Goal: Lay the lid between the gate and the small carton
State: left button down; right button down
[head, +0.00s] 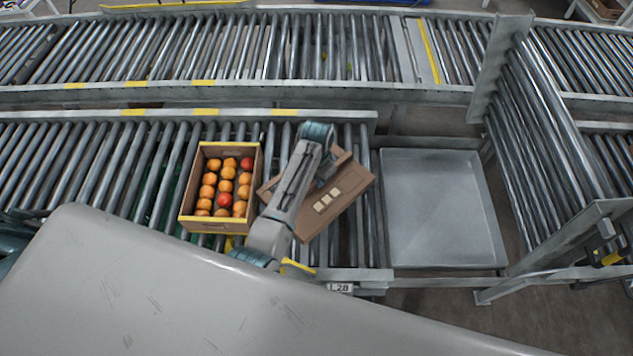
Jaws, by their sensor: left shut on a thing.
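The lid (349,200) is a flat brown cardboard piece with pale labels. It is turned at a slant over the near roller conveyor. My left gripper (324,176), partly hidden by its own arm, is shut on the lid near its upper left part. I cannot tell whether the lid touches the rollers. A raised, slanting roller section (540,125) at the right looks like the gate. My right gripper is not in view.
A bare steel platform (440,210) lies right of the near conveyor (90,165), between the lid and the raised section. Rollers left of the carton are free. A second conveyor (200,50) runs behind, empty. A label plate (340,287) sits on the near rail.

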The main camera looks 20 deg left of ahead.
pick_arm(q)
jog(key=shift+f, duration=1.45)
jog(key=shift+f, duration=0.15)
jog(key=c, duration=1.3)
grip_release()
jog(key=shift+c, duration=0.2)
notch_tip(320, 180, up, 12)
jog(key=shift+r, duration=0.2)
